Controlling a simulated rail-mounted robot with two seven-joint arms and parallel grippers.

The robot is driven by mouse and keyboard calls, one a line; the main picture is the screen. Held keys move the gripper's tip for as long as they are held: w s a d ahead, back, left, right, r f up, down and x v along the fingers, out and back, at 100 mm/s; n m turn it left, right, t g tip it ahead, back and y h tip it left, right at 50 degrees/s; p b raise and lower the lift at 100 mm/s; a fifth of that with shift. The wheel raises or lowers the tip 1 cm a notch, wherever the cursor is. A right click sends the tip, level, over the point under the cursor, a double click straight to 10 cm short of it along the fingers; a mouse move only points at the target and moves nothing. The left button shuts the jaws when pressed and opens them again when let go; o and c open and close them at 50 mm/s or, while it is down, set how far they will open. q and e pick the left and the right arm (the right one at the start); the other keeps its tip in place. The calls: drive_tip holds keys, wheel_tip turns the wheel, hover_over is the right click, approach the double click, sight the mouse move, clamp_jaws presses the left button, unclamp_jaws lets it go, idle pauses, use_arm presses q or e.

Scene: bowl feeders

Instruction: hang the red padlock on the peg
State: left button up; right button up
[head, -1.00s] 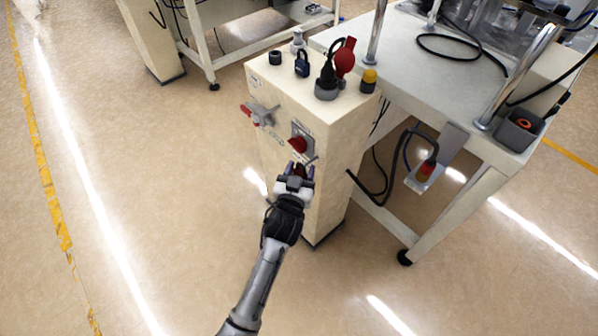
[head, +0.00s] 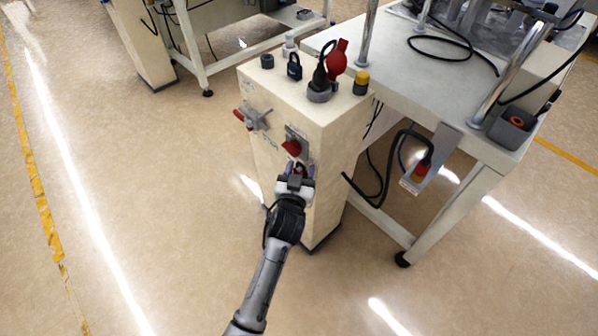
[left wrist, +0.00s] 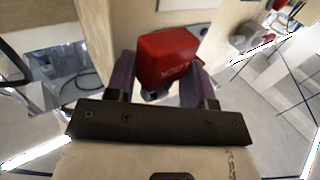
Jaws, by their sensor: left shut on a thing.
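A grey fitting with a red end (head: 252,117) sticks out from the cabinet face, up and left of the gripper. I cannot tell which part is the peg. My right gripper is not in view.
On the cabinet top (head: 300,100) stand a dark blue padlock (head: 294,67), a black cup (head: 267,61), a grey holder with a black handle and red piece (head: 337,62), and a yellow-capped button (head: 361,80). A table (head: 440,110) with hanging cables adjoins on the right. The left floor is clear.

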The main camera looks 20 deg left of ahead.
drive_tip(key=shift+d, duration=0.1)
use_arm(q)
drive_tip(key=shift+d+f, duration=0.15)
drive_tip(key=shift+f, duration=0.15)
idle(0.8)
drive_tip(key=o, duration=1)
drive_tip(key=shift+o, duration=0.4)
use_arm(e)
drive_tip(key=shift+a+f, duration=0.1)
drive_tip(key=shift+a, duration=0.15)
use_arm(q)
drive_tip(key=shift+o, duration=0.7)
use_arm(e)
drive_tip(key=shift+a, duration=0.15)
